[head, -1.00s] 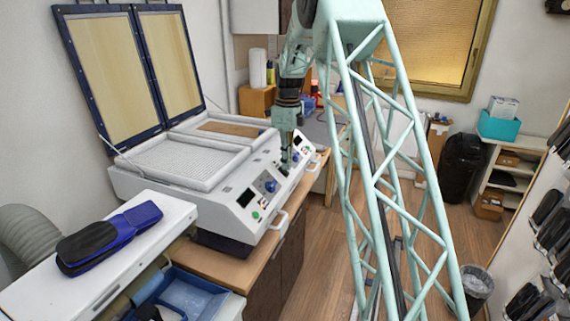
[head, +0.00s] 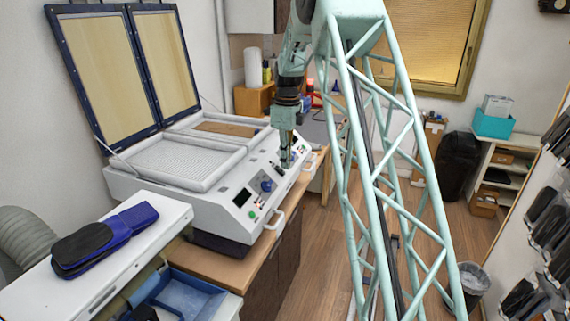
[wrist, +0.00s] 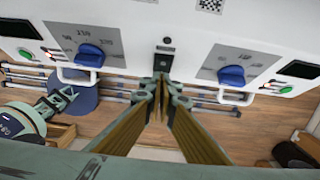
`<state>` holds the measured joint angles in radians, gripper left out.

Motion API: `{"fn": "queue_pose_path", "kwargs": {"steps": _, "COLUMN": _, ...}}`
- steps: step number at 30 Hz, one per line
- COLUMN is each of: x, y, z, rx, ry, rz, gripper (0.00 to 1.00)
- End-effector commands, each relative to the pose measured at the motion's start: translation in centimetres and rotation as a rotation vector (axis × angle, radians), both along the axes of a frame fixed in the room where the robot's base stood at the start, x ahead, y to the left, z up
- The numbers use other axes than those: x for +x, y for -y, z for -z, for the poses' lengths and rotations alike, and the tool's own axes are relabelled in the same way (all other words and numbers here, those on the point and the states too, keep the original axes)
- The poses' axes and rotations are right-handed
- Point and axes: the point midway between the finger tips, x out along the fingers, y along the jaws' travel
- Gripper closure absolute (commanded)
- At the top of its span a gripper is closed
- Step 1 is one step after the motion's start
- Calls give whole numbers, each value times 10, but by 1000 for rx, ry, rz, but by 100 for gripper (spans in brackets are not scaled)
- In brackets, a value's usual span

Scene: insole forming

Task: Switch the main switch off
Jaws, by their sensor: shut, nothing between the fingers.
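The white forming machine (head: 185,190) stands on the wooden bench, its two framed lids raised. Its sloped front panel carries two control groups. In the wrist view, a small dark switch-like part (wrist: 165,47) sits on the panel edge between two blue knobs. I take it for the main switch, but its on/off position cannot be read. My gripper (head: 287,164) points down at the front panel. In the wrist view its fingers (wrist: 162,80) are together and empty, just below the dark part. Whether they touch it cannot be told.
A left blue knob (wrist: 90,55) and a right blue knob (wrist: 231,75) flank the fingers, with white front handles (wrist: 235,97) below. Dark blue insoles (head: 105,238) lie on a white surface at front left. The floor (head: 322,240) right of the bench is open.

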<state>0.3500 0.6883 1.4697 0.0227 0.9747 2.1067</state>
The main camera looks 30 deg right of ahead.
Motion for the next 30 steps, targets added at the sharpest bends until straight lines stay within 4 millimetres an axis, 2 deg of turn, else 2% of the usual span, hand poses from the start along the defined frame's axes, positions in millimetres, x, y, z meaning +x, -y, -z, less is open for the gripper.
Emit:
{"fn": "queue_pose_path", "kwargs": {"steps": 9, "x": -14, "y": 9, "z": -32, "rx": -1, "ry": 1, "rz": -3, "gripper": 100}}
{"fn": "queue_pose_path", "kwargs": {"steps": 24, "x": -3, "y": 1, "z": -101, "rx": 0, "ry": 1, "rz": -3, "gripper": 100}}
{"fn": "queue_pose_path", "kwargs": {"steps": 30, "x": 0, "y": -2, "z": -118, "rx": 0, "ry": 1, "rz": -3, "gripper": 100}}
